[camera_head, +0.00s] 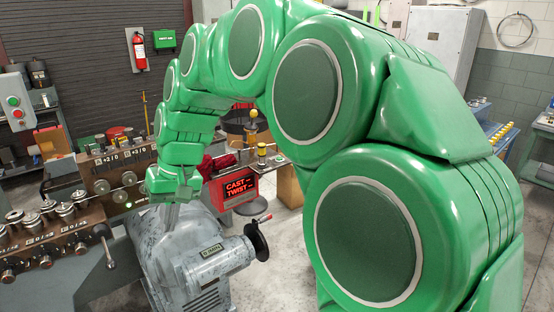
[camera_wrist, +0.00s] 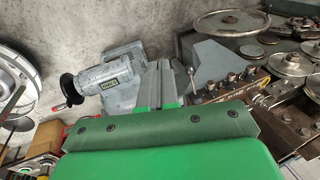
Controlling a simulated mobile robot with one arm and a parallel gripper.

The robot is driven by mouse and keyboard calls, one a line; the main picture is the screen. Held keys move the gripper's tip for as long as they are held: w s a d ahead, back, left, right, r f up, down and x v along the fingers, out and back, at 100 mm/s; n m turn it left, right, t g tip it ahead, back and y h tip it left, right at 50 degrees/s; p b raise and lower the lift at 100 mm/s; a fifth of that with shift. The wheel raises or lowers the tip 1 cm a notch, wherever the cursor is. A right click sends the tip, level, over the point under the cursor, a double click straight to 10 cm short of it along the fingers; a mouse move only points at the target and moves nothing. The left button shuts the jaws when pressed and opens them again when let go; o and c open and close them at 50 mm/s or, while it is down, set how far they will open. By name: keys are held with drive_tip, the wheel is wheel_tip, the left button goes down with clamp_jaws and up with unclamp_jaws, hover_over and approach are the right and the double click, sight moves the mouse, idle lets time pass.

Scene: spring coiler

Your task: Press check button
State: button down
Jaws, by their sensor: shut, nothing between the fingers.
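No button marked "check" can be made out. A red display box (camera_head: 240,188) reading "CAST" and "TWIST" stands right of my gripper in the head view. A small greenish round spot (camera_head: 118,196) shows on the coiler's front panel, left of my gripper. My gripper (camera_head: 168,218) points down over the grey machine housing, its fingers together and empty. In the wrist view the gripper fingers (camera_wrist: 164,68) reach up the picture beside the grey gearbox (camera_wrist: 108,83). Whether they touch anything cannot be told.
The spring coiler (camera_head: 62,228) with rollers and knobs fills the left. A handwheel (camera_head: 257,241) sticks out of the gearbox. A grey control box (camera_head: 16,103) with green and red buttons hangs at far left. My green arm hides much of the right.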

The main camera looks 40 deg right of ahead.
drive_tip(key=w+d+r+m+t+y, duration=0.1)
drive_tip(key=w+d+r+m+t, duration=0.1)
drive_tip(key=w+d, duration=0.9)
drive_tip(key=w+d+r+m+t, duration=0.1)
drive_tip(key=w+d+r+t, duration=0.1)
drive_tip(key=w+d, duration=0.85)
drive_tip(key=m+t+h, duration=0.3)
drive_tip(key=m+t, duration=0.1)
hover_over(282, 158)
wheel_tip(282, 158, down, 6)
drive_tip(key=shift+s+a+r, duration=0.1)
drive_tip(key=shift+a+r, duration=0.05)
drive_tip(key=shift+r, duration=0.1)
drive_tip(key=shift+f, duration=4.35)
drive_tip(key=shift+f, duration=0.25)
drive_tip(key=shift+f, duration=0.2)
